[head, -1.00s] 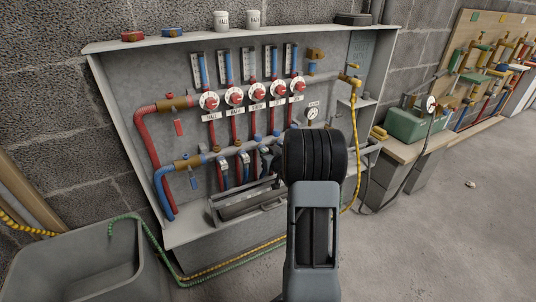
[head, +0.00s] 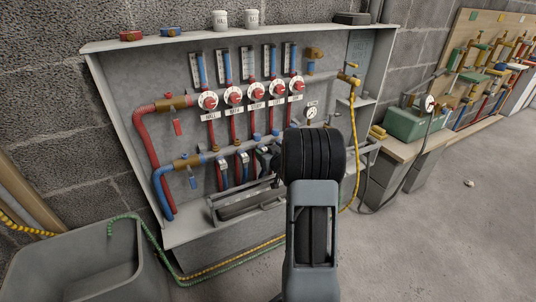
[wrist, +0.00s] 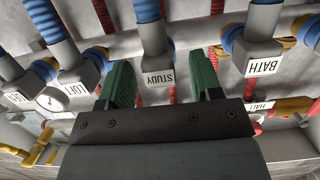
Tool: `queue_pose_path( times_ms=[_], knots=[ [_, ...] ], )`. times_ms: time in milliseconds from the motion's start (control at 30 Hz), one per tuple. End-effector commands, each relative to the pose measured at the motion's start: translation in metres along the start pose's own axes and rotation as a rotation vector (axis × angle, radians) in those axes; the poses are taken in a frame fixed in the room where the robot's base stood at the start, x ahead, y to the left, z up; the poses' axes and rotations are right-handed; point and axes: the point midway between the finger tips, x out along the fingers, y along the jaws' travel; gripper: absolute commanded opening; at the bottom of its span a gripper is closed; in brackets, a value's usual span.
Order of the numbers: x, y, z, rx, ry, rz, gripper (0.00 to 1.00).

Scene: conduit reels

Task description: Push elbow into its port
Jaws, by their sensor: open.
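In the wrist view my gripper (wrist: 163,78) is open, with a green-padded finger on either side of a grey fitting (wrist: 152,64) with a blue pipe and a label reading STUDY. The fitting shows between the fingers; I cannot tell whether either pad touches it. Similar grey fittings flank it, labelled LOFT (wrist: 75,75) and BATH (wrist: 257,52). I cannot tell which piece is the elbow or how far any piece sits in its port. A brass elbow-like fitting (head: 314,54) is at the cabinet's upper right.
The open grey cabinet (head: 150,90) holds red-knobbed valves (head: 256,93), gauges and pipes. A metal tray (head: 245,204) sits at its lower front. A grey tub (head: 70,265) stands at the lower left, with green and yellow hoses nearby. A workbench with a green box (head: 405,125) is at right.

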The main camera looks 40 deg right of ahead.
Motion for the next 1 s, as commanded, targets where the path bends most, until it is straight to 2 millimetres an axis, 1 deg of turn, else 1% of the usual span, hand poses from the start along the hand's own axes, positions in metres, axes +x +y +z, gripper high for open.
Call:
queue_pose_path(
  times_ms=[67, 167, 267, 500, 700, 833, 1000],
  knots=[
    [-0.003, 0.000, -0.001, 0.000, 0.000, 0.001, 0.59],
    [-0.013, 0.001, -0.002, 0.000, 0.000, 0.001, 0.59],
    [-0.031, 0.001, -0.003, 0.001, 0.000, 0.003, 0.59],
    [-0.082, 0.001, -0.003, 0.001, -0.001, 0.003, 0.59],
    [-0.115, 0.001, -0.002, 0.001, 0.000, 0.002, 0.59],
    [-0.128, 0.001, -0.002, 0.000, 0.001, 0.002, 0.59],
    [-0.137, 0.000, -0.001, -0.001, 0.001, 0.000, 0.59]
  ],
)
